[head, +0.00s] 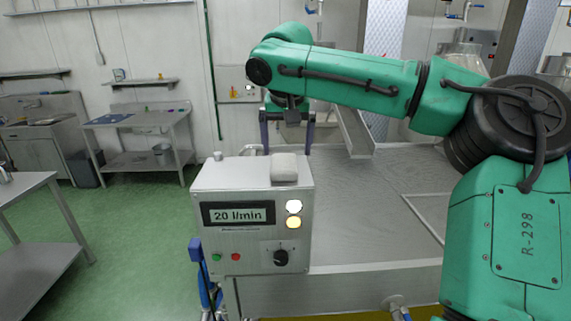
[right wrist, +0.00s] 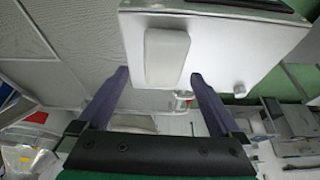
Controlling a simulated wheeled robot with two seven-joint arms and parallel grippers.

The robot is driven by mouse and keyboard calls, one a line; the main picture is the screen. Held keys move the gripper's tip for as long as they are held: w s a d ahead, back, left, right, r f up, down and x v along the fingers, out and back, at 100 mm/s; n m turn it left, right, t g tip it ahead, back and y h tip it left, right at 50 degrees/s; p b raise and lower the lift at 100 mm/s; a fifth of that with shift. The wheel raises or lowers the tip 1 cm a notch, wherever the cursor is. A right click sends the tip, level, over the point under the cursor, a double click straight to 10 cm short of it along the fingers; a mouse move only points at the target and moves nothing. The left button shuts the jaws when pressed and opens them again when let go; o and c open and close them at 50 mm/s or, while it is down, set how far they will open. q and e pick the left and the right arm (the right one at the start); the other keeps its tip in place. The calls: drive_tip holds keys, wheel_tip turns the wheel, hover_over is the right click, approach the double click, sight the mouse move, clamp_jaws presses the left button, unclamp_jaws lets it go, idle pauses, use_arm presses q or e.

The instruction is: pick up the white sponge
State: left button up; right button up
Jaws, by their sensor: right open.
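The white sponge (head: 284,168) lies on top of a grey control box (head: 225,176), near the right end of its top. It also shows in the right wrist view (right wrist: 165,56), on the box's pale top face. My right gripper (head: 287,148) is open and empty, with its two dark fingers pointing down behind the sponge in the head view. In the right wrist view, the fingertips (right wrist: 159,74) are apart, with the sponge beyond them and no visible contact. My left gripper is not in view.
The box front carries a "20 l/min" display (head: 238,214), lit lamps and a knob (head: 281,257). A metal basin (head: 375,200) spreads behind and to the right. A steel table (head: 35,230) stands at the left, with open green floor (head: 130,230) between.

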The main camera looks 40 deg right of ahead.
sight(284, 161)
drive_tip(key=w+f+p, duration=0.1)
drive_tip(key=f, duration=0.1)
drive_tip(key=w+f+p, duration=0.1)
drive_tip(key=w+f, duration=0.1)
drive_tip(key=shift+d, duration=0.4)
drive_tip(key=shift+s+d+f, duration=0.1)
drive_tip(key=shift+d+f, duration=0.05)
drive_tip(key=shift+f, duration=0.1)
drive_tip(key=shift+s+d, duration=0.15)
drive_tip(key=shift+s, duration=0.15)
drive_tip(key=shift+c, duration=0.3)
drive_tip(key=c, duration=0.5)
drive_tip(key=shift+w, duration=0.15)
drive_tip(key=c, duration=0.6)
drive_tip(key=shift+r, duration=0.25)
use_arm(q)
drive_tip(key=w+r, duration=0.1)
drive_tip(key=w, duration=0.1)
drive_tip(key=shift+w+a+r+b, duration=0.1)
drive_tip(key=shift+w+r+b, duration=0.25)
drive_tip(key=shift+b, duration=0.05)
use_arm(e)
wheel_tip(284, 161, up, 10)
drive_tip(key=shift+f, duration=0.2)
